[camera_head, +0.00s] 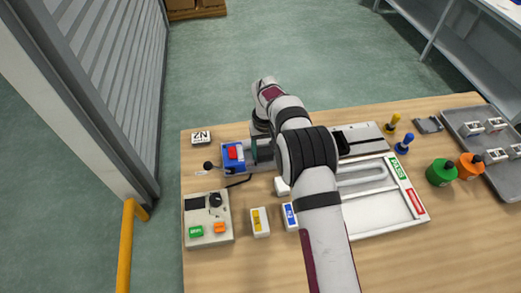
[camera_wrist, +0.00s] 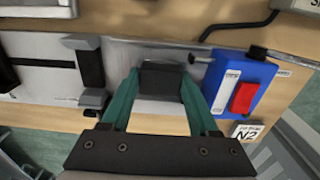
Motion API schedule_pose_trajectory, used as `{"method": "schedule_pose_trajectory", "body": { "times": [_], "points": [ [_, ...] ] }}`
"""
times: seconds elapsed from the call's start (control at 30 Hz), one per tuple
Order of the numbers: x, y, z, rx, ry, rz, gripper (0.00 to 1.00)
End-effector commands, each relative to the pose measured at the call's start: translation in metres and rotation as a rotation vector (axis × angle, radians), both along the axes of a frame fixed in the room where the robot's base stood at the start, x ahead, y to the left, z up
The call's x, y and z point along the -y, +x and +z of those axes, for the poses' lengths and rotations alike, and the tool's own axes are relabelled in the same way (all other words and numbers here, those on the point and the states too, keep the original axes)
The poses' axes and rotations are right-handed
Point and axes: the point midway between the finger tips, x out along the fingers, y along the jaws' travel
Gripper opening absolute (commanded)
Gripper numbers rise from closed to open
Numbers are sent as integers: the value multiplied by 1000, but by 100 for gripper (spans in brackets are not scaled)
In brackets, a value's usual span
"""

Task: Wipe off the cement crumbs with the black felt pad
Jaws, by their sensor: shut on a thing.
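My gripper (camera_wrist: 160,88) has two green fingers and is shut on a dark block, which looks like the black felt pad (camera_wrist: 160,78). In the wrist view the pad sits between the fingertips, over or against the pale metal strip of the fixture (camera_wrist: 125,53); I cannot tell whether it touches. In the head view my gripper (camera_head: 257,149) is low at the left end of the fixture, beside the blue block with the red button (camera_head: 234,155). My arm hides the pad there. I cannot make out any cement crumbs.
The blue block (camera_wrist: 242,88) stands close right of the fingers in the wrist view. A dark clamp (camera_wrist: 90,70) is at left. A control box (camera_head: 208,216), a white tray (camera_head: 412,213), green (camera_head: 440,173) and orange (camera_head: 469,167) bottles and a grey tray (camera_head: 463,118) share the table.

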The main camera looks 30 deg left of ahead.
Motion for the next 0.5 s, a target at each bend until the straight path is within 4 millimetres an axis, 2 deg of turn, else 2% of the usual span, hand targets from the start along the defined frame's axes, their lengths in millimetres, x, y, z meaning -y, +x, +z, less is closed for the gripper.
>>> {"method": "schedule_pose_trajectory", "body": {
  "times": [0.27, 0.5],
  "points": [
    [10, 9, -2, -1, -1, -2, 0],
    [11, 10, -3, -1, -3, 0, 0]
  ]
}}
